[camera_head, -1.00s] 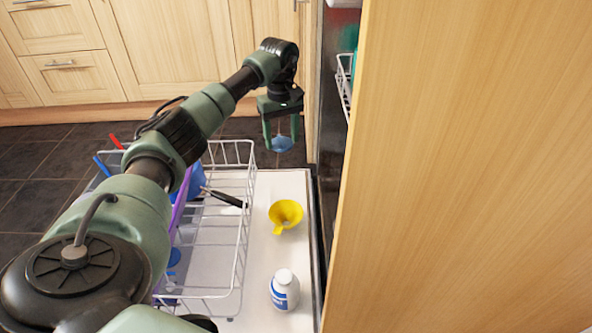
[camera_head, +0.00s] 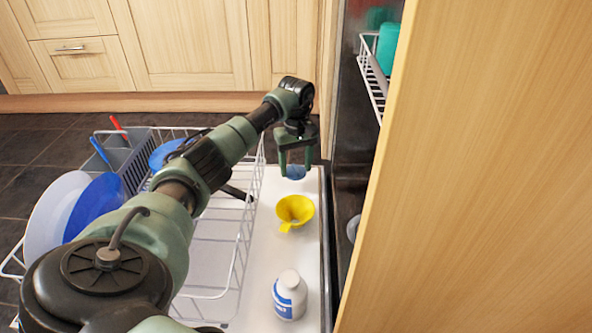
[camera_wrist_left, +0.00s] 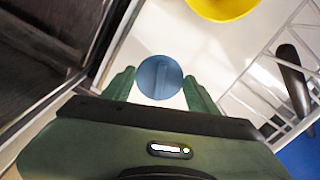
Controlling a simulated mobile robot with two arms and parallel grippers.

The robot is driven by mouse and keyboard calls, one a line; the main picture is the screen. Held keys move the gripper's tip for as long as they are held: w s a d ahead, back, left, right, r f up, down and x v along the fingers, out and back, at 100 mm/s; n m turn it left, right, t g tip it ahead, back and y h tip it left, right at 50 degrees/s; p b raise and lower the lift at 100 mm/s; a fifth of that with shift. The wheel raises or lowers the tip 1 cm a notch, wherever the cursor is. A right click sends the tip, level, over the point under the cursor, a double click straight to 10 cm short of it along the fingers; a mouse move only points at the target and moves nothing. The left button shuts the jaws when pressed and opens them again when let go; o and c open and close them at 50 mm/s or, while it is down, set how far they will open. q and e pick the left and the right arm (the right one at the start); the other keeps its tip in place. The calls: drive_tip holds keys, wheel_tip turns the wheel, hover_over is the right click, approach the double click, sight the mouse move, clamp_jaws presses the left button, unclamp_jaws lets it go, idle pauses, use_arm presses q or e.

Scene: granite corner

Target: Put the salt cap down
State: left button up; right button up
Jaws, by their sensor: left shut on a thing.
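The salt cap (camera_head: 295,172) is a round blue piece between the fingers of my left gripper (camera_head: 295,168). The gripper is shut on it, pointing down over the far end of the white dishwasher door (camera_head: 262,262). In the left wrist view the cap (camera_wrist_left: 160,77) shows as a blue disc with a ridge across it, between the green fingertips (camera_wrist_left: 160,88). I cannot tell whether the cap touches the door surface. A white bottle with a blue label (camera_head: 289,295) stands upright on the near part of the door. My right gripper is not in view.
A yellow funnel (camera_head: 295,211) lies on the door between the cap and the bottle. A wire dish rack (camera_head: 238,262) with plates (camera_head: 55,215) stands to the left. A wooden panel (camera_head: 470,190) blocks the right side.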

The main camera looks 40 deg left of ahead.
sight(296, 177)
use_arm(q)
wheel_tip(296, 177, down, 5)
drive_tip(key=b, duration=0.3)
drive_tip(key=shift+r, duration=0.3)
drive_tip(key=shift+f, duration=0.15)
drive_tip(key=o, duration=1.3)
wheel_tip(296, 177, up, 12)
drive_tip(key=p, duration=0.9)
drive_tip(key=shift+p, duration=0.3)
